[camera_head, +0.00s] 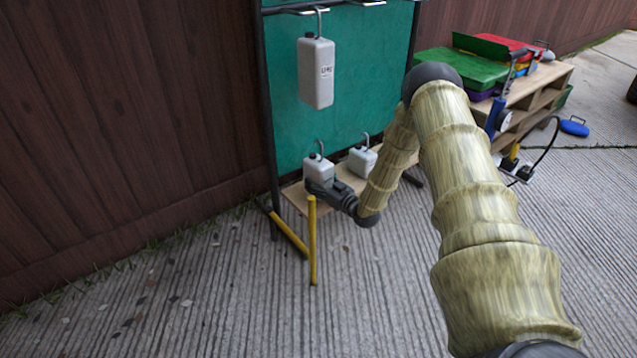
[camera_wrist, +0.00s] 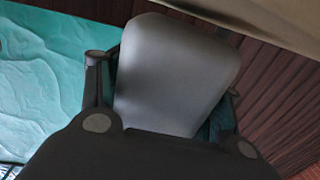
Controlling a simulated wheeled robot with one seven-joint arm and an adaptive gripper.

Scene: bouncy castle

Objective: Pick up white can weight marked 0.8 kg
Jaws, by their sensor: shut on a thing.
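My gripper (camera_head: 322,188) is at the low wooden shelf, at the left white can weight (camera_head: 318,169), which has a metal hook on top. In the wrist view a plain white can face (camera_wrist: 175,75) fills the space between my two fingers (camera_wrist: 165,100), and the jaws are shut on it. I see no 0.8 kg marking on this can from here. A second small white can (camera_head: 362,160) with a hook stands to its right on the shelf.
The wooden shelf (camera_head: 295,199) sits in front of a green panel (camera_head: 345,110) in a dark frame. Yellow bars (camera_head: 312,240) stand close beside my gripper. A wooden bench (camera_head: 535,88) with colourful cases is at the right.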

